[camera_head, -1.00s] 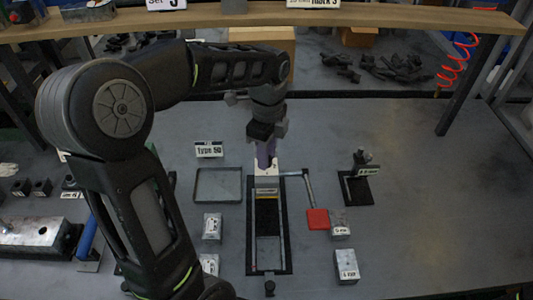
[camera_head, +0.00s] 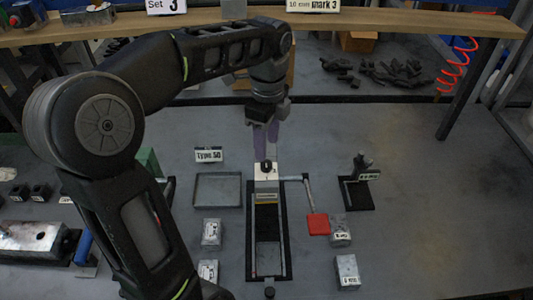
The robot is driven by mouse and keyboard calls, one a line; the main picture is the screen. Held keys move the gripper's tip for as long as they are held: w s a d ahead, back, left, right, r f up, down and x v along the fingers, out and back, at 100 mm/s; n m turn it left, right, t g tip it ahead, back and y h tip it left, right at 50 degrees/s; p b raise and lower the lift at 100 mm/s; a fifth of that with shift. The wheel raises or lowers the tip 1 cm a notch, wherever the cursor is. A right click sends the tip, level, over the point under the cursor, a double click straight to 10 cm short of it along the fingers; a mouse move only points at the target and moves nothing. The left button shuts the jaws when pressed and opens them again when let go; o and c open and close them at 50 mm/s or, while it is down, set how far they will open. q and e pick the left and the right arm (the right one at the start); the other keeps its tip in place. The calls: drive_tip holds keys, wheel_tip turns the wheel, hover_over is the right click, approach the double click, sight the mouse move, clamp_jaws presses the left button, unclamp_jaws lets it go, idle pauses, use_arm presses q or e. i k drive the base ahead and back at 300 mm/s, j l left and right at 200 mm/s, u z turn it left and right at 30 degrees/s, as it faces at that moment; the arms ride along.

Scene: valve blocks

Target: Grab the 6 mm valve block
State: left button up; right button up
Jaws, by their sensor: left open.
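Small grey blocks with white labels stand to the right of the central black fixture. The front right block (camera_head: 347,271) has a label that seems to read 6 mm, though it is small and blurred. Another labelled block (camera_head: 340,231) stands behind it, beside a red pad. My left gripper (camera_head: 266,152) points down with its purple fingers apart and empty. It is above the pale block with a black knob (camera_head: 267,171) at the back end of the fixture, away from the front right block. My right gripper is not in view.
The black fixture (camera_head: 251,245) lies mid-table, with a red pad (camera_head: 318,224) on its right. A shallow tray (camera_head: 217,204) and two labelled blocks (camera_head: 211,232) are to its left. A black stand (camera_head: 358,184) is at back right. The table's far right is clear.

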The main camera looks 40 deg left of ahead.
sight(346, 271)
drive_tip(key=k+l, duration=0.8)
drive_tip(key=l, duration=0.1)
